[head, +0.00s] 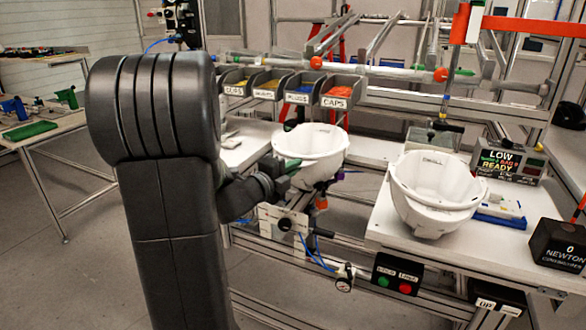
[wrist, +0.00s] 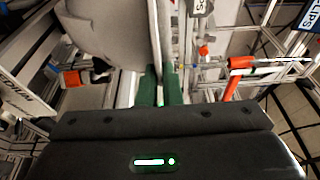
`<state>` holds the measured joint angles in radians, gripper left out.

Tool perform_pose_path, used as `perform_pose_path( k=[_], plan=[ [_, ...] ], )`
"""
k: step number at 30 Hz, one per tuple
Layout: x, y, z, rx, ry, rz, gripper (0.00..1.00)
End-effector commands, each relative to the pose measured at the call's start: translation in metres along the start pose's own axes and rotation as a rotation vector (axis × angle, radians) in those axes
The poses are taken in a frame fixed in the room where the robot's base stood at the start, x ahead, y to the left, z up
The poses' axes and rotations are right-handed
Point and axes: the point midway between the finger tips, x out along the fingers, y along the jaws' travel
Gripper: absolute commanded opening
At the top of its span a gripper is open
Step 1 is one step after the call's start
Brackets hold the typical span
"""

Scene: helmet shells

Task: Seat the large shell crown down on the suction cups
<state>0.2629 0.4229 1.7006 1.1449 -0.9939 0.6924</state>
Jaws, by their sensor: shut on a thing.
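A white helmet shell (head: 312,148) is in the middle of the head view, its opening up and its crown down. My gripper (head: 289,168) is at the shell's left side, its green fingers shut on the shell's edge. In the wrist view the shell (wrist: 108,30) fills the upper left, and the green fingers (wrist: 159,88) pinch its wall. A metal fixture (head: 290,222) with blue hoses and a gauge is below the shell. The suction cups are hidden or too small to make out, so I cannot tell whether the crown touches them.
Another white shell (head: 435,190) sits opening up on the right table (head: 450,248), near a sign box (head: 508,162) and a black box (head: 558,245). Labelled bins (head: 300,88) stand behind the held shell. A button box (head: 398,275) hangs at the table front.

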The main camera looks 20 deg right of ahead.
Motion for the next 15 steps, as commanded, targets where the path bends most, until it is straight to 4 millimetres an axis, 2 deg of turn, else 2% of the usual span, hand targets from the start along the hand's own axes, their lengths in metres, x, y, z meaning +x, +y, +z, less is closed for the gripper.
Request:
perform_pose_path(
  k=[8, 9, 12, 15],
  plan=[
    [0.0002, -0.0011, 0.0000, 0.001, 0.000, -0.003, 0.00],
    [0.0002, -0.0011, 0.0000, 0.001, 0.000, -0.002, 0.13],
    [0.0001, -0.0008, 0.0000, 0.001, 0.000, -0.002, 0.31],
    [0.0001, -0.0005, 0.0000, 0.001, 0.000, -0.001, 0.31]
  ],
)
